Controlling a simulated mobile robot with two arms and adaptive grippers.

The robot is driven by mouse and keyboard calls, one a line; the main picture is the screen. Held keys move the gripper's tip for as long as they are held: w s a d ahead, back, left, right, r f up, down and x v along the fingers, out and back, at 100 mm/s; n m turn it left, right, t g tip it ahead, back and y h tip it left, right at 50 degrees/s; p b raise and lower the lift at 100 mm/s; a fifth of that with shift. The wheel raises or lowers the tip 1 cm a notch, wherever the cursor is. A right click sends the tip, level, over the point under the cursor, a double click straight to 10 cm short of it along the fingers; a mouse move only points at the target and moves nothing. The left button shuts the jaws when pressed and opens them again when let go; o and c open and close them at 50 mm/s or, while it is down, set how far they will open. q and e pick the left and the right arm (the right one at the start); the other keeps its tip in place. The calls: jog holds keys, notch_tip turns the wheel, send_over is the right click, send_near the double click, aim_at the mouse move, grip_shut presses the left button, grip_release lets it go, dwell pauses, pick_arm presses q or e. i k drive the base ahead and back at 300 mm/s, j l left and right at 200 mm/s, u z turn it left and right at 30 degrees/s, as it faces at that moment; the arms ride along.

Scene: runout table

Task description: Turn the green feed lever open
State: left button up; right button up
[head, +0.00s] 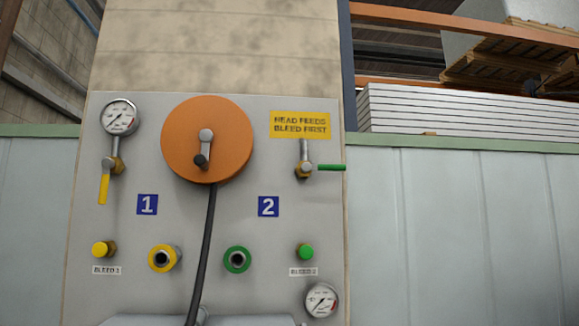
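The green feed lever (331,168) is at the right of the grey panel (190,300), under the yellow sign. Its handle points sideways to the right, across the vertical pipe, and reaches the panel's right edge. It joins a brass valve body (303,171) below a short silver pipe.
A yellow lever (104,189) hangs downward at left below a gauge (119,117). An orange disc (207,139) with a crank and black hose (206,250) stands out mid-panel. Green bleed knob (306,252) and lower gauge (321,300) sit below the green lever.

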aim_at(325, 167)
jog(key=l+u, duration=0.4)
jog(key=i+l+u, duration=0.1)
jog(key=l+u, duration=0.55)
jog(key=u, duration=0.15)
jog(key=k+l+u, duration=0.1)
jog(key=l+u, duration=0.3)
